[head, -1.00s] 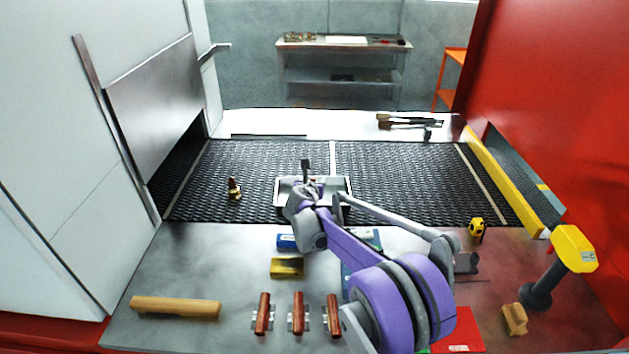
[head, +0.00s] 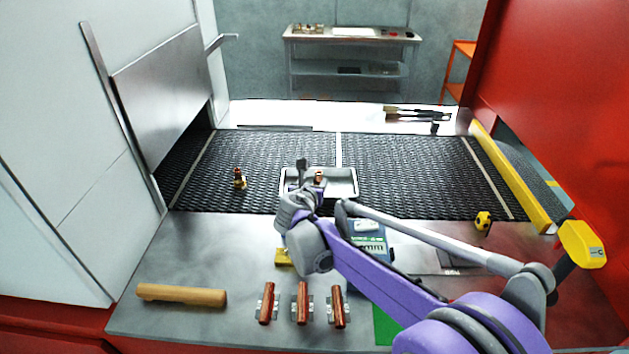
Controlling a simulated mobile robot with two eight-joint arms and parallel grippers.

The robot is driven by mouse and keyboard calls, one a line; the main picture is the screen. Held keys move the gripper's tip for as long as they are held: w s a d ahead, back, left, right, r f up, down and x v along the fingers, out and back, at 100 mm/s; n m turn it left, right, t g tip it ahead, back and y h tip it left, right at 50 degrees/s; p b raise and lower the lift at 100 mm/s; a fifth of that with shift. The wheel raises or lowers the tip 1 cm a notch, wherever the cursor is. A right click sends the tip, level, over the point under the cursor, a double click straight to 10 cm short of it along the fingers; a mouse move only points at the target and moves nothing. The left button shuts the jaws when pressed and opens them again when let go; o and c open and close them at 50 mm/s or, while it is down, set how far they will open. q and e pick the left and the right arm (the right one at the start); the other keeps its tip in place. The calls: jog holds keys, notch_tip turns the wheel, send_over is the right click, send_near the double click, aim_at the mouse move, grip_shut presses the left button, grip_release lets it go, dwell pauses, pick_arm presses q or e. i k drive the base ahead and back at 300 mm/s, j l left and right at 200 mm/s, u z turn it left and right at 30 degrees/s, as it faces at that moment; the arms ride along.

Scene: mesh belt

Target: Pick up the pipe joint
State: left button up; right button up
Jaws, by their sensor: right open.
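A copper and brass pipe joint (head: 240,179) stands on the left part of the mesh belt. A similar copper-coloured piece (head: 319,178) shows inside a grey metal tray (head: 345,172) at the middle of the belt. My right gripper (head: 303,176) is open, in front of the tray's left part and to the right of the pipe joint on the belt, apart from it. The gripper and wrist hide part of the tray, and its fingertips are hard to make out. My left gripper is not in view.
The black mesh belt (head: 410,175) is mostly clear. On the metal ledge lie a wooden bar (head: 182,295), several red-brown pieces (head: 302,303), a yellow block (head: 283,257) and a yellow tape measure (head: 483,221). A yellow rail (head: 512,180) borders the belt at right.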

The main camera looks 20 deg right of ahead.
aim_at(238, 181)
jog(key=k+j, duration=0.85)
